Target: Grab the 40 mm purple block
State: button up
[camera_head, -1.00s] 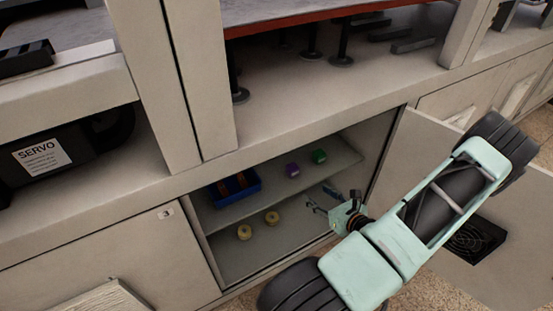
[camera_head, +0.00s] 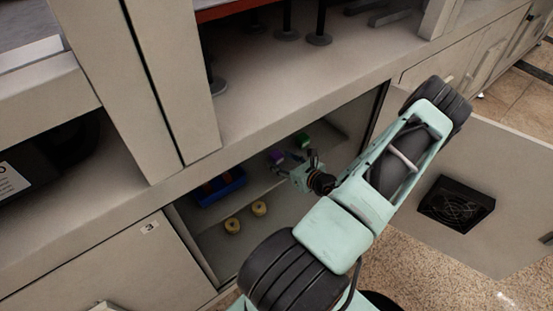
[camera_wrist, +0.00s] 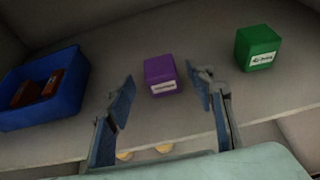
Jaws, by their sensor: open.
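The purple block (camera_head: 275,157) stands on the upper shelf inside the open cabinet. In the wrist view the purple block (camera_wrist: 162,75) has a white label on its front and shows between my fingertips, apparently a little beyond them. My gripper (camera_head: 300,168) is inside the cabinet opening, at the front of the shelf. In the wrist view my gripper (camera_wrist: 158,88) is open and empty, with one blue-grey finger on each side of the block. I cannot tell the exact gap to the block.
A green block (camera_wrist: 258,48) stands right of the purple one. A blue bin (camera_wrist: 70,92) with reddish-brown pieces is at the left. Two yellowish rings (camera_head: 246,217) lie on the lower level. The open cabinet door (camera_head: 480,175) is at the right.

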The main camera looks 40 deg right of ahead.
aim_at(280, 159)
jog(key=x, duration=0.3)
jog(key=shift+w+d+f, duration=0.15)
jog(key=shift+w+d, duration=0.05)
jog(key=shift+w, duration=0.05)
jog(key=c, duration=1.3)
